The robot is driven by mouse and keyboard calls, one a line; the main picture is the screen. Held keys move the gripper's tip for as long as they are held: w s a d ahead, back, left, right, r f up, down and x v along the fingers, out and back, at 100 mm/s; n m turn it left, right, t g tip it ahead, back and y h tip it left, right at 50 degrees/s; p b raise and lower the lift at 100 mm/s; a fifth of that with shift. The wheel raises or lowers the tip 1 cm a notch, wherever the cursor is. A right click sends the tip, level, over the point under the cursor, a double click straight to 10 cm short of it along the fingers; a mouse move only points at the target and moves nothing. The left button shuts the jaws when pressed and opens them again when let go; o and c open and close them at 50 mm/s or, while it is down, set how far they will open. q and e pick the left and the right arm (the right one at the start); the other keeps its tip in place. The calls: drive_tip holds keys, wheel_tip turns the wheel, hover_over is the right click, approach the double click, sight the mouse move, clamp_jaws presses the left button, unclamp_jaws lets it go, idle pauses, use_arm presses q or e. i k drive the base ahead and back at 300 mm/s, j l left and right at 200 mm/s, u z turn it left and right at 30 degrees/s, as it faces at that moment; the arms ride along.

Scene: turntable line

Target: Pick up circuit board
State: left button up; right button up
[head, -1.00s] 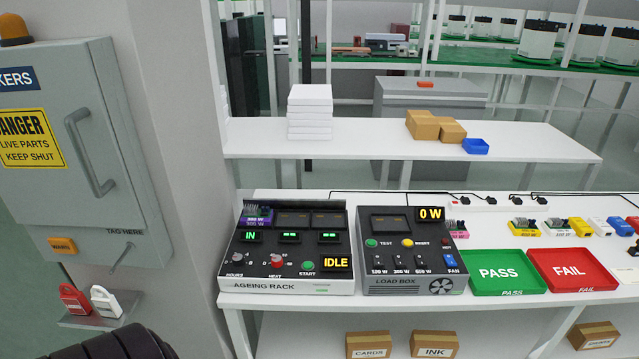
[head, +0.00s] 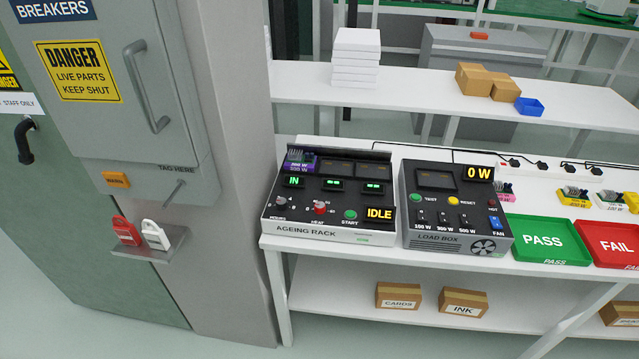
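A circuit board with a purple base (head: 301,164) sits in the left slot of the ageing rack (head: 328,232), whose panel shows IN and IDLE. On the bench to the right are more circuit boards: a pink one (head: 505,196), a yellow one (head: 573,198) and a white one (head: 610,202). The load box (head: 458,241) beside the rack shows 0 W, and its top window looks empty. Neither of my grippers is in view.
The green PASS tray (head: 545,257) and red FAIL tray (head: 612,262) lie on the bench to the right. A grey breaker cabinet (head: 130,70) and pillar stand at left. A shelf (head: 420,100) with boxes is behind. Cartons (head: 398,295) lie below.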

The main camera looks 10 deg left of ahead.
sight(607, 200)
drive_tip(key=z, duration=1.5)
drive_tip(key=i+l, duration=0.2)
drive_tip(key=l, duration=0.15)
drive_tip(key=i+l, duration=0.2)
drive_tip(key=l, duration=0.15)
drive_tip(key=i+l+u, duration=0.1)
drive_tip(key=l, duration=0.25)
drive_tip(key=i+l, duration=0.25)
drive_tip(key=l, duration=0.1)
